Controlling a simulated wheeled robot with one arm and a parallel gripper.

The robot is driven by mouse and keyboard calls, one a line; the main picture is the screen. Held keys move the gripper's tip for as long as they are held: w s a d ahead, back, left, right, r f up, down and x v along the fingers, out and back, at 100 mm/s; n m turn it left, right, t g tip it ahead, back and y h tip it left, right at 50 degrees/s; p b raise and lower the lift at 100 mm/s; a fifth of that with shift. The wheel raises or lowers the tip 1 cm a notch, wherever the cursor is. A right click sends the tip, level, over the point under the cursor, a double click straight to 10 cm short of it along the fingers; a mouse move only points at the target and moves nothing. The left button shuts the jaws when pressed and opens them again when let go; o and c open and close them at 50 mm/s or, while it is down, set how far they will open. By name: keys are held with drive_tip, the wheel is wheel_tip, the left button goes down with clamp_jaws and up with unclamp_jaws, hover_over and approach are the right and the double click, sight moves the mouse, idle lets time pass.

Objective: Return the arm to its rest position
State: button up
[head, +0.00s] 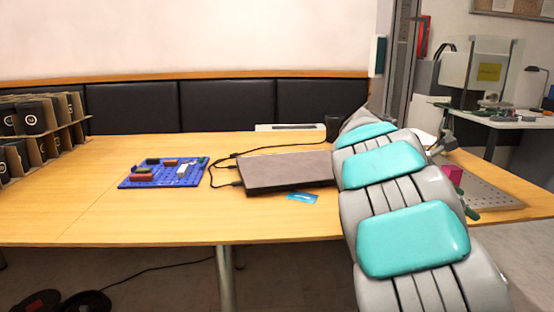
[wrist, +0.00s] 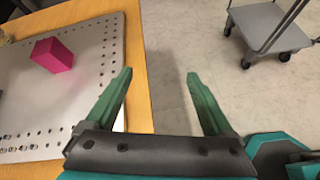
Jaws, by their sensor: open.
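My gripper (wrist: 159,85) is open and empty in the wrist view, with its two green fingers spread over the table's right edge and the floor. My arm (head: 400,200), grey with teal pads, reaches out over the right part of the table in the head view and hides much of what lies behind it. A magenta block (wrist: 54,55) sits on a perforated metal plate (wrist: 95,62), left of the fingers and apart from them. In the head view, the magenta block (head: 453,173) shows just right of my arm.
A wooden table (head: 150,222) holds a laptop (head: 285,171), a blue pegboard (head: 145,181) with small parts, a blue card (head: 303,197) and cardboard racks (head: 62,130) at the left. A grey trolley (wrist: 268,27) stands on the floor. The table's front left is clear.

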drive_tip(key=s+a+f+m+y, duration=0.4)
drive_tip(key=s+a, duration=0.5)
drive_tip(key=s, duration=0.3)
drive_tip(key=s+a+f+m+g+y, duration=0.1)
drive_tip(key=s+a+f+m+y, duration=0.2)
drive_tip(key=s, duration=0.9)
drive_tip(key=s+a+f+m+g+y, duration=0.1)
drive_tip(key=s+a+f+m+y, duration=0.3)
drive_tip(key=s+a+f+m, duration=0.4)
drive_tip(key=s+a+f, duration=0.4)
drive_tip(key=a+f, duration=0.1)
drive_tip(key=a, duration=0.1)
drive_tip(key=shift+a+f+y, duration=0.25)
drive_tip(key=shift+a+y, duration=0.05)
drive_tip(key=shift+a, duration=0.05)
